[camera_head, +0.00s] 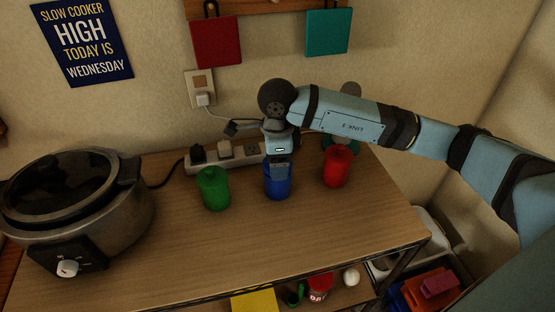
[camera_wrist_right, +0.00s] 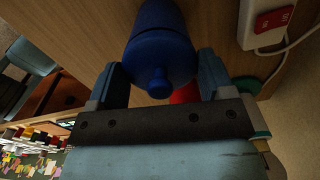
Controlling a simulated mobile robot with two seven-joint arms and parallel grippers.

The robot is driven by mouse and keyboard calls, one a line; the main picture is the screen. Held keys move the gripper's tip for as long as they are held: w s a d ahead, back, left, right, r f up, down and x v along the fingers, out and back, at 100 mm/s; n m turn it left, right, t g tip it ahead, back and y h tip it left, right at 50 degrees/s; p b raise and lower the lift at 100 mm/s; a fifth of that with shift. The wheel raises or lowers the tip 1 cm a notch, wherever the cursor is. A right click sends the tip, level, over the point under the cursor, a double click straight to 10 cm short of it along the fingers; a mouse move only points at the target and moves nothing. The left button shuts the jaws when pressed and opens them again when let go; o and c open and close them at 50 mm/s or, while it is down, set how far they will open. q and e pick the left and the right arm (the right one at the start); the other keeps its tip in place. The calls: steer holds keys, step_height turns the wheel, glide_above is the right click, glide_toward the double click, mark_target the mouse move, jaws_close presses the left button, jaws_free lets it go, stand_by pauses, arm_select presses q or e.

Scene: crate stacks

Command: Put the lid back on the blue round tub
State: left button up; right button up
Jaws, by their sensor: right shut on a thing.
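The blue round tub (camera_head: 278,188) stands upright on the wooden counter between the green and red tubs. My right gripper (camera_head: 278,164) comes down over it from above and hides its top in the head view. In the right wrist view the blue lid (camera_wrist_right: 161,58) with its round knob lies between the two fingers, lined up with the blue tub body (camera_wrist_right: 154,16). The gripper is shut on the lid. The lid appears to sit on the tub's mouth; whether it is fully seated I cannot tell. My left gripper is not in view.
A green tub (camera_head: 214,190) stands close on the left, a red tub (camera_head: 337,167) on the right. A power strip (camera_head: 228,158) lies behind. A slow cooker (camera_head: 75,205) fills the counter's left end. The front of the counter is clear.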

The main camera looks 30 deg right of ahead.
stand_by(0.3)
steer(key=o, duration=0.9)
steer(key=shift+r+p, duration=1.55)
steer(key=shift+r, duration=2)
jaws_close()
